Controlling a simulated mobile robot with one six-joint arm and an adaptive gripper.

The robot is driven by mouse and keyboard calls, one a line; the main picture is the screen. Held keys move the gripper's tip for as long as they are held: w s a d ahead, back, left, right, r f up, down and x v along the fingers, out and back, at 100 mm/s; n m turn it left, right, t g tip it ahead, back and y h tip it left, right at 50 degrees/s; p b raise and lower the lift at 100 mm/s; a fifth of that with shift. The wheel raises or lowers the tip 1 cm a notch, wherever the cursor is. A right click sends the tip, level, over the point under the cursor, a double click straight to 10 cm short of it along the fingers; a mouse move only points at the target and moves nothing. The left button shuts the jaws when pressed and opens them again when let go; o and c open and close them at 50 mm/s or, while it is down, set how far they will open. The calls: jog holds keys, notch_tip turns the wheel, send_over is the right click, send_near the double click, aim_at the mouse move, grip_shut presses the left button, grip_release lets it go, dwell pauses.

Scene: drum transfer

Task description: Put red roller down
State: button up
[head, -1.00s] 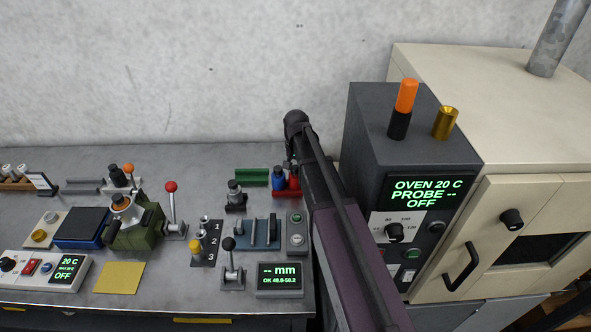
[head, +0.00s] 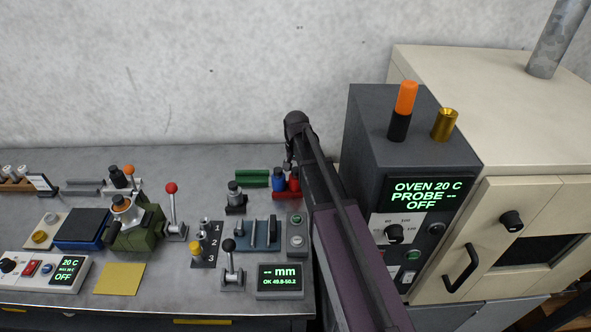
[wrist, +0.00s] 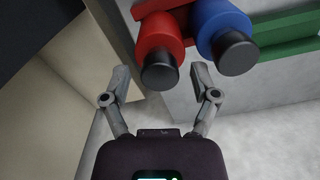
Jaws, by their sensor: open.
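The red roller (wrist: 160,45), with a dark end cap, stands in a red holder (wrist: 180,14) in the wrist view. In the head view the red roller (head: 294,180) is at the back right of the bench, partly hidden by my arm. The blue roller (head: 279,178) stands beside it to the left in the head view, and also shows in the wrist view (wrist: 222,27). My gripper (wrist: 163,78) is open, with one finger on each side near the red roller's capped end. I cannot tell whether the fingers touch it. In the head view my gripper (head: 289,165) is mostly hidden.
A green holder (head: 252,178) lies left of the rollers. A dark upright tool (head: 235,198) and a blue fixture (head: 259,233) stand in front. The oven control box (head: 395,140) rises close on the right, and the wall is behind.

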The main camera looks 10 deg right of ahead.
notch_tip(320, 180, up, 12)
jog(key=p, duration=1.1)
jog(key=shift+s, duration=0.1)
dwell(0.6)
jog(key=s+n, duration=0.5)
jog(key=s, duration=1.5)
jog(key=shift+s+a, duration=0.15)
jog(key=shift+s, duration=0.05)
notch_tip(320, 180, down, 5)
jog(key=b, duration=0.4)
